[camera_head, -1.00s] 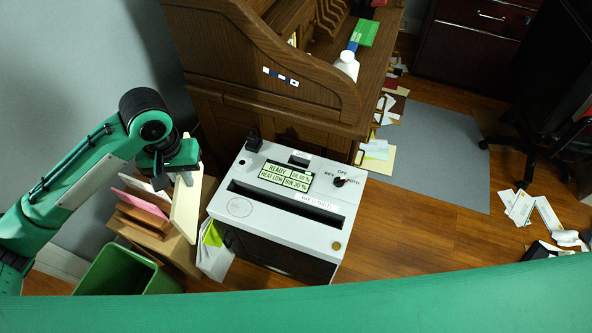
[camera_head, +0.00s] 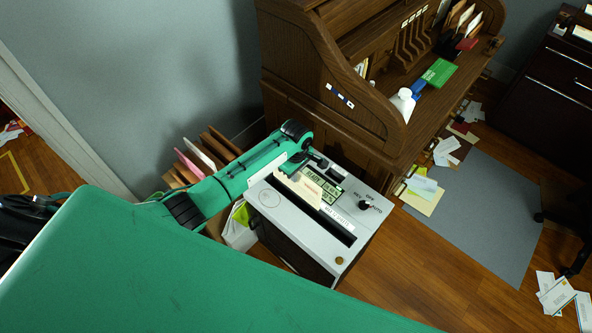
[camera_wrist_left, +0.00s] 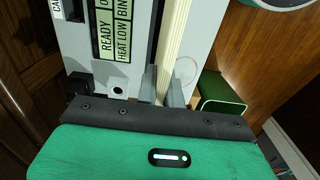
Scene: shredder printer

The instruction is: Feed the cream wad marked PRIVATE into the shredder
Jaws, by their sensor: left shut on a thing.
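The cream wad (camera_head: 299,188) is a thick flat stack of paper, held on edge over the shredder; no PRIVATE mark is readable on it. My left gripper (camera_head: 306,172) is shut on it. In the left wrist view the wad (camera_wrist_left: 175,42) runs away from between the two fingers (camera_wrist_left: 162,90). The shredder (camera_head: 352,252) has a white top with a long dark slot (camera_head: 334,227), a lit green display and a knob. The wad stands across the slot's left part; I cannot tell whether its lower edge is inside. My right gripper is out of view.
A rolltop desk (camera_head: 310,75) stands right behind the shredder. A holder with upright folders (camera_head: 222,143) is to its left. A green bin (camera_wrist_left: 222,95) shows in the left wrist view. Papers lie on the floor at the right, around a grey mat (camera_head: 480,210).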

